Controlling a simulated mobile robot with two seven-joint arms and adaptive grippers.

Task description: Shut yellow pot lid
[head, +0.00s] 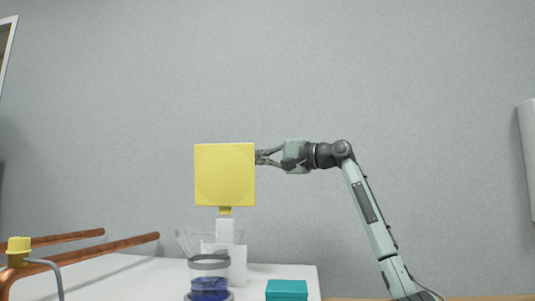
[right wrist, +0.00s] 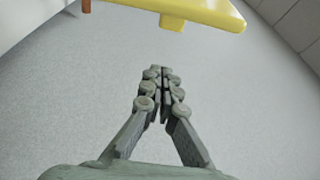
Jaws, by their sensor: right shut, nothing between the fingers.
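A yellow square lid (head: 225,174) with a round raised disc on its face stands upright in the head view. Its small yellow lower tab meets a white block (head: 225,231). The lid also shows along the top of the right wrist view (right wrist: 200,10). My right gripper (head: 260,157) is at the lid's right edge, at upper-middle height; I cannot tell whether it touches. In the right wrist view its fingers (right wrist: 160,72) are shut together with nothing between them, and the lid lies beyond the tips. No yellow pot body can be made out. My left gripper is out of view.
A clear beaker (head: 209,263) with blue contents and a grey band stands in front of the white block. A teal box (head: 287,290) is at the white table's (head: 120,277) front right. Copper pipes (head: 95,251) and a yellow-capped fitting (head: 18,246) are at left. Space above is clear.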

